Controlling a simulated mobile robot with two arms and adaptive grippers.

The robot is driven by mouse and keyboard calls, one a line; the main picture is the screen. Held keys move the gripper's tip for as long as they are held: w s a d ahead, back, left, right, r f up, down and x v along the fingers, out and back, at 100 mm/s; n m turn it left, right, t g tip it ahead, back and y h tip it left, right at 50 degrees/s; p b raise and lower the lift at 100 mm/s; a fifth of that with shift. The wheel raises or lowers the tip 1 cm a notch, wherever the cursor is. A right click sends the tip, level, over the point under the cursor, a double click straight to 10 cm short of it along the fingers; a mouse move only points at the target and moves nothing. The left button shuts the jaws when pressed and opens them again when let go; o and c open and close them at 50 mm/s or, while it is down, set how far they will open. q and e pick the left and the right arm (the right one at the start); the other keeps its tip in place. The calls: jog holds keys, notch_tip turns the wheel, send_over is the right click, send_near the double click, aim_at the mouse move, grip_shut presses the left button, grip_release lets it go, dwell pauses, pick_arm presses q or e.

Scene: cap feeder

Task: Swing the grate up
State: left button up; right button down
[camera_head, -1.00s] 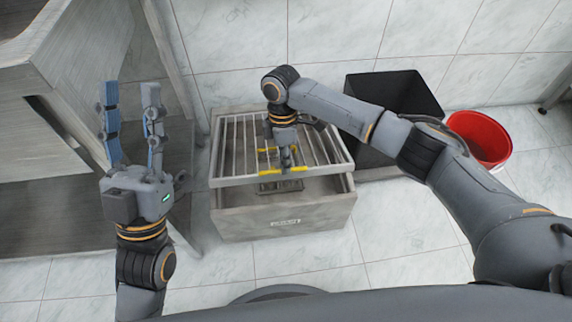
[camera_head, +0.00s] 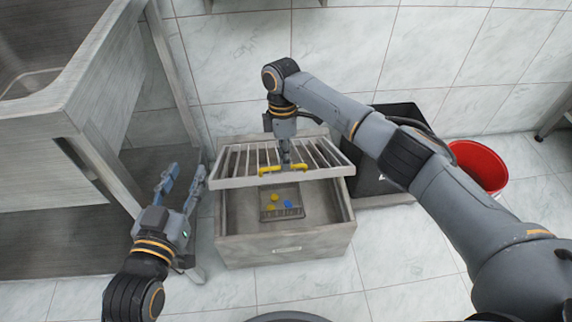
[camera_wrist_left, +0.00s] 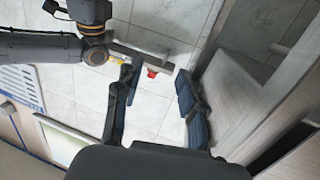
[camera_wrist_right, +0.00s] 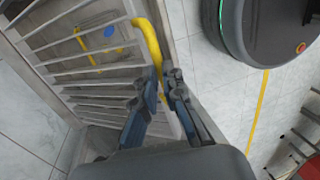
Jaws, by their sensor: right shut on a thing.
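The grate (camera_head: 235,181) is a pale barred frame over a grey box (camera_head: 285,246), tilted with its front edge raised clear of the box rim. A yellow handle (camera_head: 268,170) sits on its front edge. My right gripper (camera_head: 287,167) is shut on the handle; the right wrist view shows the yellow handle (camera_wrist_right: 152,45) at its fingers (camera_wrist_right: 165,85). My left gripper (camera_head: 184,180) is open and empty, left of the box. The left wrist view shows its spread fingers (camera_wrist_left: 158,85).
Inside the box a small tray (camera_head: 268,214) holds yellow and blue caps. A black bin (camera_head: 398,112) and a red bucket (camera_head: 478,166) stand to the right. A grey wooden cabinet (camera_head: 95,120) stands on the left. The tiled floor in front is clear.

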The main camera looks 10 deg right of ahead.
pick_arm(q)
jog(key=shift+s+a+f+g, duration=0.1)
jog(key=shift+f+g, duration=0.15)
jog(key=shift+f, duration=0.15)
jog(key=shift+s+a+f+g, duration=0.1)
jog(key=shift+f+g, duration=0.15)
jog(key=shift+f, duration=0.15)
